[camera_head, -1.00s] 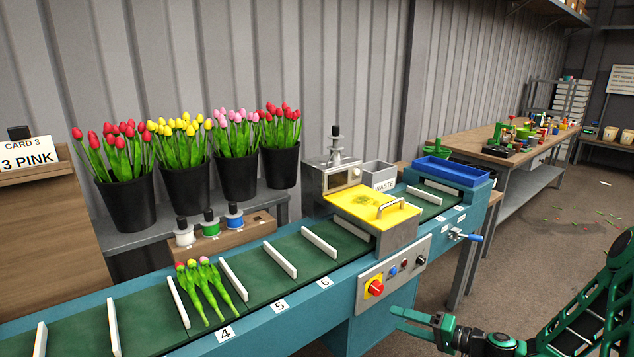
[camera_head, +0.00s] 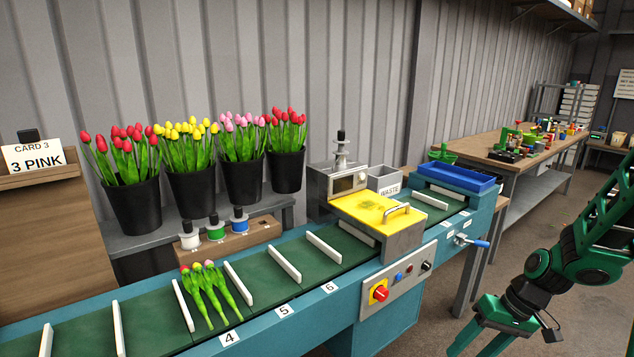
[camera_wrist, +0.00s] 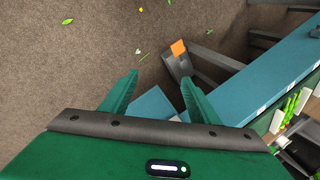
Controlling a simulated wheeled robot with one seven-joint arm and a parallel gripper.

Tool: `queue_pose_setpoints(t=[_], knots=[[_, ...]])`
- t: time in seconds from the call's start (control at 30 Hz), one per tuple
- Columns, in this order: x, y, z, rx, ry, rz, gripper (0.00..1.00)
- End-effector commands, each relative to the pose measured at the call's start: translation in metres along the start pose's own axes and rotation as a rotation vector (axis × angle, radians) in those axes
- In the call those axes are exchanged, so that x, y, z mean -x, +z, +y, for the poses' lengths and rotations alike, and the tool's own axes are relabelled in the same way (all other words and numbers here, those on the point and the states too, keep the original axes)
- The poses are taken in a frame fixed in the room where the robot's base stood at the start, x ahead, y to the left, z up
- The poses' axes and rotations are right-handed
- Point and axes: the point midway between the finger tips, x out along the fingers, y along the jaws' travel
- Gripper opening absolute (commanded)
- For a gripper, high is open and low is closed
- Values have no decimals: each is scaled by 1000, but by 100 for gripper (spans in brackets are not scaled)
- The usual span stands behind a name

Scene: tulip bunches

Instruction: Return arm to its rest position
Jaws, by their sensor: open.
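My gripper (camera_head: 482,343) is at the lower right of the head view, green, pointing down, partly cut off by the bottom edge. In the wrist view its two green fingers (camera_wrist: 157,98) are spread apart with nothing between them. It is in front of the teal conveyor (camera_head: 372,326), apart from it. A bunch of tulips (camera_head: 210,290) lies in the slot marked 4 on the green belt, with pink, yellow and red heads. The card (camera_head: 34,154) reads "3 PINK".
Black buckets of tulips (camera_head: 134,205) stand behind the belt. A yellow-lidded machine (camera_head: 376,207) straddles the conveyor, with a blue tray (camera_head: 455,175) beyond. A wooden workbench (camera_head: 500,150) stands at the back right. The floor (camera_wrist: 60,60) has scattered leaf bits.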

Motion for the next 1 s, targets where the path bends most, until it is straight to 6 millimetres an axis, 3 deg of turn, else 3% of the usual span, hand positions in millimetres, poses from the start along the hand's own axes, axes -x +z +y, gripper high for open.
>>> queue_pose_setpoints(t=[0.3,0.6,0.8,1.0], knots=[[83,57,7,-128,223,-24,55],[148,126,3,-308,352,1,55],[177,172,-3,-434,384,28,55],[187,200,-6,-510,387,41,55]])
